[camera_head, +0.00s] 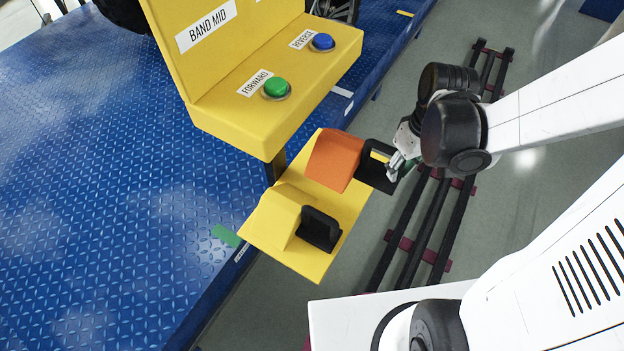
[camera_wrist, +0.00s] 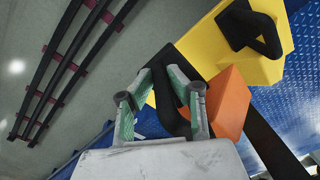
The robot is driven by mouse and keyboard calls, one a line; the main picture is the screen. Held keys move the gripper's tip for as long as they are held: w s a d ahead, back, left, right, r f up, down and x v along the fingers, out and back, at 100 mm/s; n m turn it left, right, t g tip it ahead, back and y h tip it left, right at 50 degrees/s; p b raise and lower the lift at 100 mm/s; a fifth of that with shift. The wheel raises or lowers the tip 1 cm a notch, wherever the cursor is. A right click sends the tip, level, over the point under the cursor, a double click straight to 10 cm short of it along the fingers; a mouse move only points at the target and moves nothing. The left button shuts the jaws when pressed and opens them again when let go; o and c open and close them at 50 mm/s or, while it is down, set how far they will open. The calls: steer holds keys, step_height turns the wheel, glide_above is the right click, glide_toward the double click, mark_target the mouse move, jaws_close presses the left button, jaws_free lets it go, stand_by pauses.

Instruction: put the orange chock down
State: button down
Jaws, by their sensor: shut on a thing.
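The orange chock (camera_head: 335,160) is at the far right part of the yellow shelf (camera_head: 305,262), below the button box. I cannot tell whether it touches the shelf. My gripper (camera_head: 392,168) is shut on the chock's black handle (camera_head: 376,172), on the side away from the button box. In the wrist view the orange chock (camera_wrist: 231,104) is just right of my gripper (camera_wrist: 163,84), with the black handle between the fingers. A yellow chock (camera_head: 277,212) with a black handle (camera_head: 320,229) sits on the nearer part of the shelf.
The yellow button box stands above the shelf, with a green FORWARD button (camera_head: 276,87) and a blue REVERSE button (camera_head: 322,42). A blue tread-plate deck (camera_head: 110,180) lies left. Dark rails (camera_head: 412,240) run along the grey floor to the right.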

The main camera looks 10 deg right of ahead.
steer(key=shift+s+a+f, duration=0.15)
steer(key=shift+s+f, duration=0.2)
steer(key=shift+s, duration=0.1)
steer(key=shift+w+a+f, duration=0.1)
steer(key=shift+f, duration=0.1)
steer(key=shift+w+a+f+b, duration=0.6)
steer(key=shift+w+f+b, duration=0.3)
steer(key=shift+w+f, duration=0.9)
steer(key=shift+w+a+f+b, duration=0.65)
steer(key=shift+w+f+b, duration=0.3)
steer(key=shift+w+f, duration=0.8)
steer(key=shift+w+a+f+b, duration=0.6)
steer(key=shift+w+f+b, duration=0.3)
steer(key=shift+w+f, duration=0.85)
steer(key=c, duration=1.6)
jaws_free()
steer(key=shift+c, duration=0.2)
steer(key=shift+s+r, duration=0.1)
